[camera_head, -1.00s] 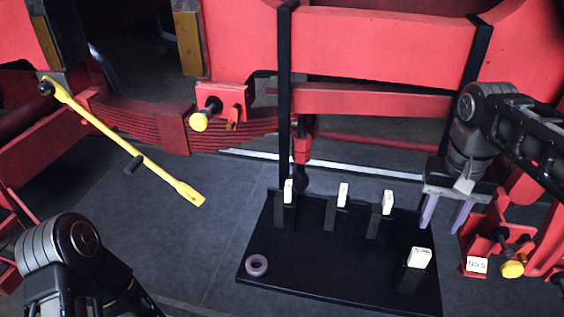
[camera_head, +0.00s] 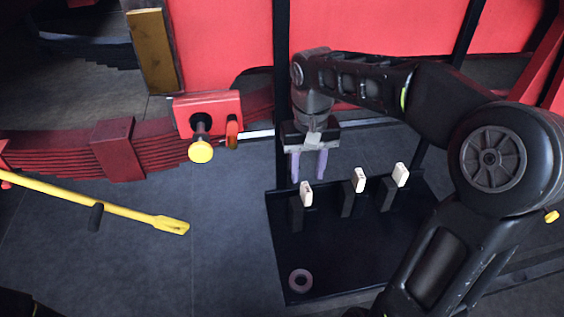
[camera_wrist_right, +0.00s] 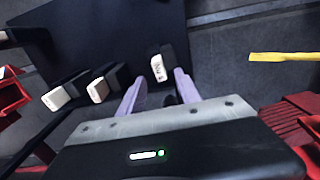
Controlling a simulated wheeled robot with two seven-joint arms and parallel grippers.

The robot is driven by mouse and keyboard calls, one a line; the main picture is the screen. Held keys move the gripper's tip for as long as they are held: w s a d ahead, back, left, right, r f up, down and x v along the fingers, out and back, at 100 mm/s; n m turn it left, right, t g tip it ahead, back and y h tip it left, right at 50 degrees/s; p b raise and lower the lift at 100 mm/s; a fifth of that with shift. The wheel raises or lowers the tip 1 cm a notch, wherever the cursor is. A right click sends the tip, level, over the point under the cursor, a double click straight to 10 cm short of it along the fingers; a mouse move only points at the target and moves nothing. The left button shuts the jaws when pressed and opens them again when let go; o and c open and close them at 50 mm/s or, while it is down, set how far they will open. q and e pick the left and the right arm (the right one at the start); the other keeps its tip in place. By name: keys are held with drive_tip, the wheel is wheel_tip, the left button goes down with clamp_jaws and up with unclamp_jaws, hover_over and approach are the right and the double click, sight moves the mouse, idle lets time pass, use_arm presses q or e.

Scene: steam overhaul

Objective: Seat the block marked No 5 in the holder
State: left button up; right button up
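Three black blocks with white tops, a left one (camera_head: 306,194), a middle one (camera_head: 359,180) and a right one (camera_head: 401,175), stand on a black board (camera_head: 340,275). Their numbers are too small to read in the head view. My right gripper (camera_head: 308,172) is open and empty, just behind and above the left block. In the right wrist view a white top with blurred marking (camera_wrist_right: 158,68) lies just beyond the gap between the open fingers (camera_wrist_right: 160,95). I cannot tell which block is No 5. The holder is not clearly visible. My left gripper is out of view.
A grey ring (camera_head: 301,282) lies at the board's front left. A yellow bar (camera_head: 100,208) lies left. A red bracket with a yellow knob (camera_head: 201,151) stands behind. My right arm hides the board's right part. Dark floor between bar and board is clear.

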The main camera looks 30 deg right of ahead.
sight(306, 187)
drive_tip(key=shift+w, duration=0.2)
drive_tip(key=shift+s+d, duration=0.2)
drive_tip(key=shift+s, duration=0.05)
drive_tip(key=shift+w+a+f, duration=0.1)
drive_tip(key=shift+a+f, duration=0.05)
drive_tip(key=shift+f, duration=0.75)
drive_tip(key=shift+f+b, duration=2.3)
drive_tip(key=shift+f, duration=0.8)
clamp_jaws()
drive_tip(key=shift+r, duration=0.15)
